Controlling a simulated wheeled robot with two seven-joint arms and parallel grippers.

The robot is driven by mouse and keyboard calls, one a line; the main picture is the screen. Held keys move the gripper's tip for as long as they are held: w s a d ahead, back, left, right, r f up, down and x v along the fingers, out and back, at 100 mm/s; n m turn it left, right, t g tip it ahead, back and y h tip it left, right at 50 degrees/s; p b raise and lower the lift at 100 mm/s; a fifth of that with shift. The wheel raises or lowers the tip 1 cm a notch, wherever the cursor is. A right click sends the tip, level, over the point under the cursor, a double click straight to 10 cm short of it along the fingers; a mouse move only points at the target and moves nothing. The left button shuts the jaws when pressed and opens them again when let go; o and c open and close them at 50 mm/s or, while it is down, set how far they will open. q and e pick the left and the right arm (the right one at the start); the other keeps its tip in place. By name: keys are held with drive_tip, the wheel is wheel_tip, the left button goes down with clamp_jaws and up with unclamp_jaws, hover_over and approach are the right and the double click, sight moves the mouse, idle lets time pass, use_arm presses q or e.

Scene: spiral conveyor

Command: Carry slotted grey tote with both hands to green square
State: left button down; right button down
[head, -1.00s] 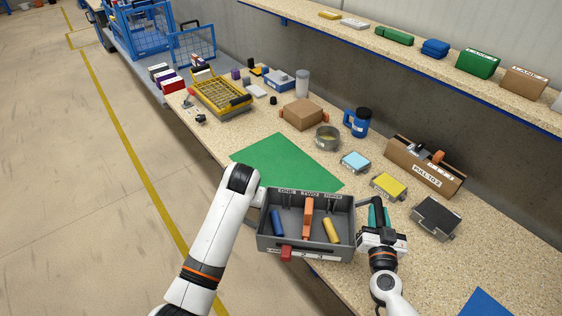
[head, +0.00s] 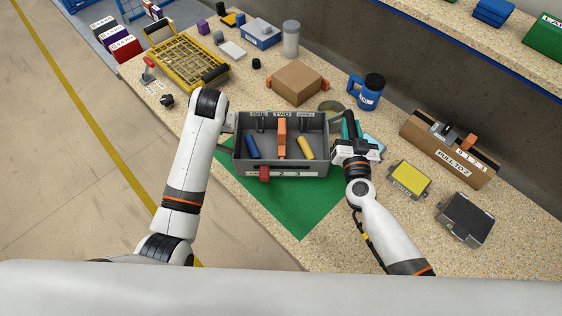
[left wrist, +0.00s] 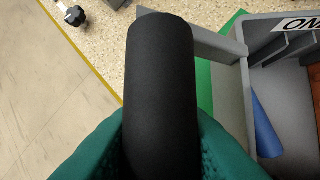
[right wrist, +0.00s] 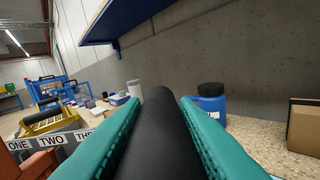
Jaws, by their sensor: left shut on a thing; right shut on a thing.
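The slotted grey tote (head: 300,172) is over the green square (head: 301,213) in the head view, covering its upper part. Whether it touches the square or hangs above it I cannot tell. It holds a blue cylinder (head: 252,147), an orange piece (head: 282,140) and a yellow cylinder (head: 306,148), with a red piece (head: 265,174) at its front. My left gripper (head: 229,140) is at the tote's left side; its green fingers close on a black handle (left wrist: 160,80). My right gripper (head: 345,135) is at the right side, shut on the other black handle (right wrist: 160,125).
Behind the tote are a cardboard box (head: 297,83), a round tin (head: 332,106) and a blue jug (head: 369,92). A yellow basket (head: 186,62) stands at the left. A yellow box (head: 410,180), a dark box (head: 465,218) and a long cardboard box (head: 448,150) stand at the right.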

use_arm(q)
drive_tip(key=shift+s+r, duration=0.2)
drive_tip(key=shift+s, duration=0.05)
use_arm(e)
drive_tip(key=shift+s+d+r, duration=0.1)
drive_tip(key=shift+s+r, duration=0.1)
drive_tip(key=shift+s, duration=0.1)
use_arm(q)
drive_tip(key=shift+f, duration=0.1)
use_arm(e)
drive_tip(key=shift+f, duration=0.1)
